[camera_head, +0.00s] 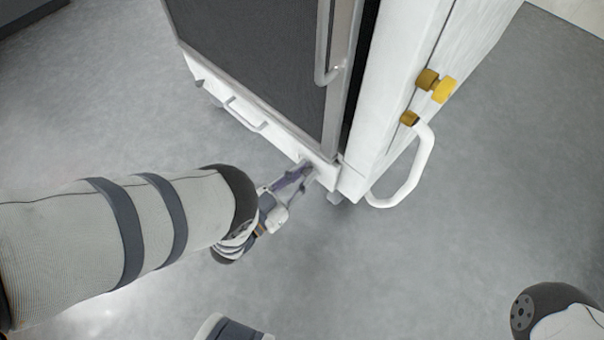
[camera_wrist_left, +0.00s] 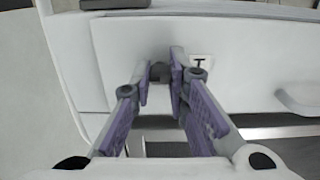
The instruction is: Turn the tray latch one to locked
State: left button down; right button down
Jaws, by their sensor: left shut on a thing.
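The tray latch (camera_wrist_left: 160,71) is a small dark grey knob on the white tray front (camera_wrist_left: 125,50), left of a label with a black mark. My left gripper (camera_wrist_left: 161,82) is shut on the latch, its purple-padded fingers on either side of it. In the head view my left gripper (camera_head: 303,172) reaches the right end of the low white tray front (camera_head: 222,98) and mostly hides the latch. Which way the latch is turned is too small to tell. My right gripper is out of view.
Above the tray is a dark panel door (camera_head: 260,50) with a vertical metal handle (camera_head: 322,60). The tray has a bar handle (camera_head: 246,116). On the cabinet's right side are yellow fittings (camera_head: 443,90) and a bent white pipe (camera_head: 420,165). The grey floor (camera_head: 420,270) around is clear.

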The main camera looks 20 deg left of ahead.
pick_arm(q)
jog(key=n, duration=0.4)
jog(key=shift+n+p, duration=0.3)
jog(key=shift+p, duration=0.05)
jog(key=n, duration=0.4)
jog(key=shift+n, duration=0.3)
jog(key=n, duration=0.4)
jog(key=shift+n+b, duration=0.4)
jog(key=shift+n, duration=1.9)
jog(key=c, duration=1.6)
grip_release()
jog(key=shift+o, duration=0.2)
